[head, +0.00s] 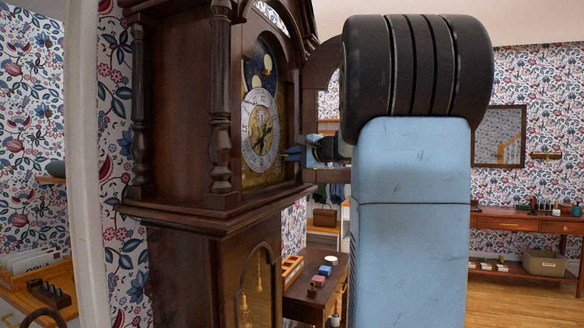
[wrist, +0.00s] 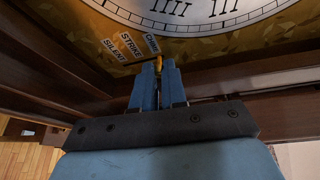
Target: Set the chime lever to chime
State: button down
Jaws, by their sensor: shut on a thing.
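The tall dark wood clock (head: 175,120) stands at the left in the head view, its hood door open and its round dial (head: 261,130) showing. My gripper (head: 293,154) reaches in from the right to the dial's lower right edge. In the wrist view my gripper (wrist: 159,70) is shut on the small brass chime lever (wrist: 158,65), with a blue finger on either side. Labels SILENT, STRIKE and CHIME (wrist: 151,42) fan out beside it. The lever's visible end is closest to CHIME. The fingers hide most of the lever, so I cannot tell its exact setting.
The clock's wooden frame (wrist: 50,65) runs close around my gripper. My arm hides much of the head view's middle. A small dark table (head: 312,285) with small boxes stands behind the clock. A console table (head: 510,223) is at the far right, with bare floor before it.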

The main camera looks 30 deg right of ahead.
jog(key=shift+r, duration=0.15)
jog(key=c, duration=1.4)
grip_release()
jog(key=shift+s, duration=0.1)
jog(key=v, duration=1.3)
jog(key=shift+s, duration=0.35)
